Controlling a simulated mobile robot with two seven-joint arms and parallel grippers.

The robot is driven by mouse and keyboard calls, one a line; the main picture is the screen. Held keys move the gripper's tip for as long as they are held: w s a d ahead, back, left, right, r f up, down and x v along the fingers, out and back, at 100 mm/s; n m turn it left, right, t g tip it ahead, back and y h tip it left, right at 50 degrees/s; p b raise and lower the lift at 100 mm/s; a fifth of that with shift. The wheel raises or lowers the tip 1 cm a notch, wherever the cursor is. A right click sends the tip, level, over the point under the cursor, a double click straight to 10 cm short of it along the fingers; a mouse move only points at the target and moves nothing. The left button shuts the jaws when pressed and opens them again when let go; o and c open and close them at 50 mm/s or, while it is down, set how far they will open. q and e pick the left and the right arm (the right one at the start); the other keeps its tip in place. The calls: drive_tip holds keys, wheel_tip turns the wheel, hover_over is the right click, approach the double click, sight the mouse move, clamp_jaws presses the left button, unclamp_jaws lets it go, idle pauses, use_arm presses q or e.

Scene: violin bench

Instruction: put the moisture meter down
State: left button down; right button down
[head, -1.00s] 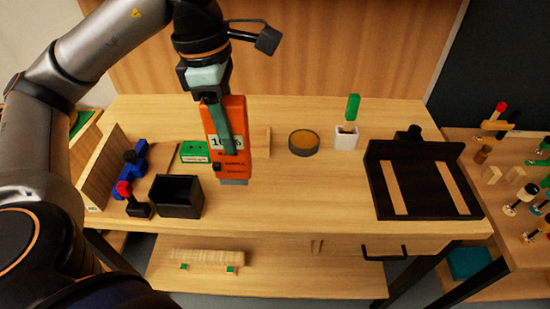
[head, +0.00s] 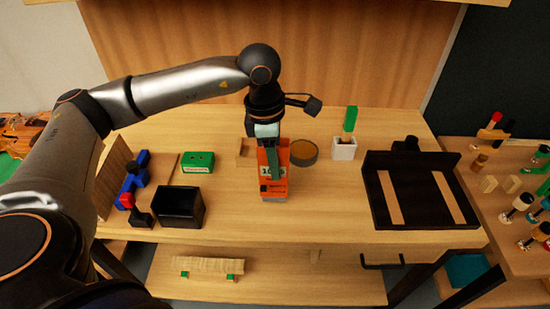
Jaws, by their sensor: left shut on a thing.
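The moisture meter (head: 266,185) is an orange block with a pale display and a grey lower end. It shows in the middle of the bench in the head view. My left gripper (head: 269,150) points down and is shut on its upper part. The meter is at or just above the bench top (head: 325,205); I cannot tell whether it touches. The gripper hides part of the meter's face. My right gripper is not in view.
A black open box (head: 178,205) and a green box (head: 198,162) stand to the left. A round tin (head: 304,152) is close behind right, with a white holder (head: 344,149) beyond. A dark cradle (head: 420,190) stands right. Bench between meter and cradle is clear.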

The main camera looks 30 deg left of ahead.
use_arm(q)
drive_tip(key=shift+f, duration=0.1)
drive_tip(key=c, duration=0.9)
unclamp_jaws()
drive_tip(key=shift+f, duration=0.1)
drive_tip(key=shift+c, duration=0.2)
drive_tip(key=o, duration=0.5)
drive_tip(key=shift+c, duration=0.2)
drive_tip(key=r, duration=0.8)
drive_tip(key=a+r, duration=0.1)
drive_tip(key=r, duration=0.3)
drive_tip(key=shift+s+a+r, duration=0.1)
drive_tip(key=shift+s+r, duration=0.1)
drive_tip(key=shift+s, duration=0.2)
